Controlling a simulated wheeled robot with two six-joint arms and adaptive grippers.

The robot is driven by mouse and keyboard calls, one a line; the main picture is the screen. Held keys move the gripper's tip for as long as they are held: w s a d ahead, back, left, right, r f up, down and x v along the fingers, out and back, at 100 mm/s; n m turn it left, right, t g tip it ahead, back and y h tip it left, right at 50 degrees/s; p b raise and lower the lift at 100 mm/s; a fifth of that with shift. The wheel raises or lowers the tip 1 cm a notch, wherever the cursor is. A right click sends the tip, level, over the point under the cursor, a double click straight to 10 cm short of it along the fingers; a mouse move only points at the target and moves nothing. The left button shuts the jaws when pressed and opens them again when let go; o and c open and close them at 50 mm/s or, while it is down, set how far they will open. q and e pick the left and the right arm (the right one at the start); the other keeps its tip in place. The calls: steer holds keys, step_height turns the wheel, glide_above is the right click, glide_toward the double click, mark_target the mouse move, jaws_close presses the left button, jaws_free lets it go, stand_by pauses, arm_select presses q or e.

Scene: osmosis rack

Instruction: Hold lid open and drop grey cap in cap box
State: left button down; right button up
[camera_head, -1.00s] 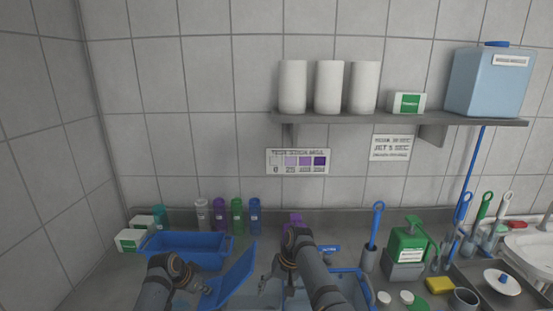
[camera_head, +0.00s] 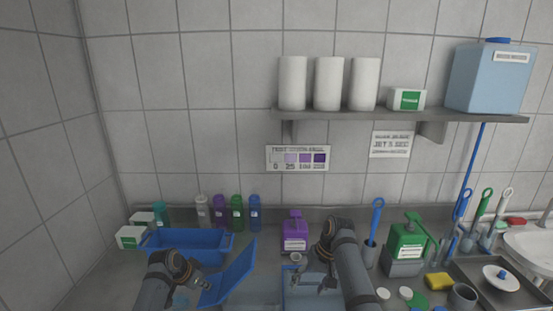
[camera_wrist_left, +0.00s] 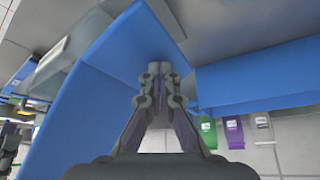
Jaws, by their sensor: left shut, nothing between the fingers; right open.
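The blue cap box (camera_head: 187,245) stands open on the counter at the left. Its blue lid (camera_head: 237,270) is tilted up along the near right side. My left gripper (camera_head: 203,284) is shut and empty, close against the lid. In the left wrist view my closed fingertips (camera_wrist_left: 160,70) lie between the lid (camera_wrist_left: 85,110) and the box (camera_wrist_left: 260,75); I cannot tell whether they touch. My right gripper (camera_head: 324,282) is open and empty, over a blue basin. A small grey round piece (camera_head: 296,257) is before the purple dispenser; I cannot tell if it is the grey cap.
Several coloured bottles (camera_head: 237,213) stand behind the box. The purple dispenser (camera_head: 295,233) and a green dispenser (camera_head: 408,240) are on the counter. The blue basin (camera_head: 289,292) lies in front. White caps (camera_head: 383,294) and a yellow sponge (camera_head: 438,281) are at the right.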

arm_select(q)
steer(key=shift+r, duration=0.1)
step_height(320, 180, up, 10)
steer(key=a, duration=0.1)
stand_by(1.9)
